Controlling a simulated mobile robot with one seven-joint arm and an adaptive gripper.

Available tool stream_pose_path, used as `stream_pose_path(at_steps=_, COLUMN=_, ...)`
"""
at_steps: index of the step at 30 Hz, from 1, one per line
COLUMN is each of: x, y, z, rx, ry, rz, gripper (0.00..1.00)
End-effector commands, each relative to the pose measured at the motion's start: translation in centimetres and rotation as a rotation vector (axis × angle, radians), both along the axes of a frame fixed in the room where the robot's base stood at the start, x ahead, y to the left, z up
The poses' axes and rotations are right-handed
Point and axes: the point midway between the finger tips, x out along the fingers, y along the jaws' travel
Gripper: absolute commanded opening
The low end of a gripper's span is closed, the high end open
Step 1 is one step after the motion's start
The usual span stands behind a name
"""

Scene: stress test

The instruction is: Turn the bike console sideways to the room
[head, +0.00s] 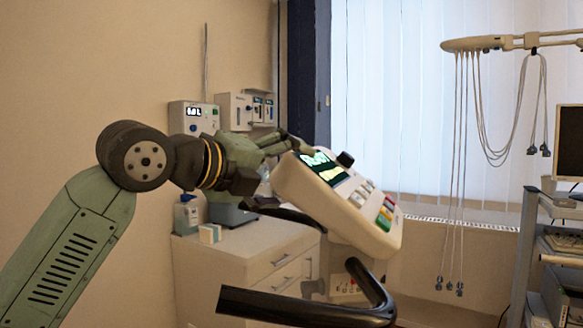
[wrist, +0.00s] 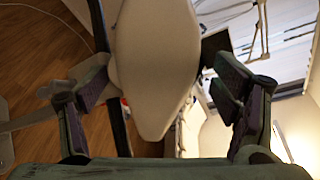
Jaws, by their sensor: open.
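The bike console (head: 338,207) is a cream-white, tilted unit with a lit green screen and coloured buttons on its face. My gripper (head: 283,150) is at its upper left end in the head view. In the wrist view the console's pale, rounded body (wrist: 155,65) lies between the two spread fingers of my gripper (wrist: 160,85). The fingers are open. The left finger looks close to the console's side and a gap shows at the right; I cannot tell if either touches. The far finger is partly hidden in the head view.
The bike's black handlebar (head: 310,308) curves below the console. A white drawer cabinet (head: 222,258) with a bottle and small boxes stands behind. Wall devices (head: 193,117) hang above it. A grey cart (head: 527,235) stands at right, under a rail (head: 490,43) with hanging cables.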

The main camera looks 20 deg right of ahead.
Motion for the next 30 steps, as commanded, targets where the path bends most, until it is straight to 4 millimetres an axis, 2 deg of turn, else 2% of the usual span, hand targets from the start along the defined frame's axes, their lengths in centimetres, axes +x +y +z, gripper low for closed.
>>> stream_pose_path(at_steps=6, x=0.8, y=-1.6, z=-0.3, rx=0.001, ry=-0.002, rz=0.000, gripper=0.82)
stream_pose_path(at_steps=15, x=0.9, y=-1.7, z=-0.4, rx=0.001, ry=-0.002, rz=0.000, gripper=0.81)
stream_pose_path(at_steps=30, x=0.9, y=-1.7, z=-0.4, rx=0.000, ry=-0.001, rz=0.000, gripper=0.48)
